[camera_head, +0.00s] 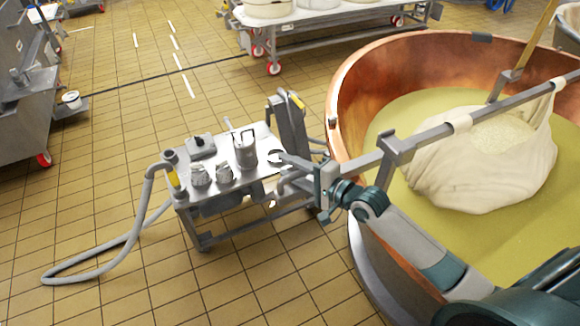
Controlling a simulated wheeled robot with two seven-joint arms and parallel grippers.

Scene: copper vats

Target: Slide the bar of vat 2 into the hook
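Vat 2, which I take to be the copper vat (352,75), fills the right side and holds yellowish liquid. A grey bar (430,132) crosses above it, sloping from upper right to lower left. A white cloth bundle (480,180) hangs from the bar into the liquid. A grey upright bracket (392,156), possibly the hook, meets the bar near the vat's left rim; whether the bar is seated there I cannot tell. My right gripper (284,172) is at the bar's left end, fingers pointing left, apart, with no object visible between them. My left gripper is out of view.
A metal cart (230,172) with jars stands left of the vat, close behind my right gripper. A grey hose (105,275) loops on the tiled floor. A wooden-handled tool (535,40) rises at the vat's far side. A wheeled table (330,20) stands behind.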

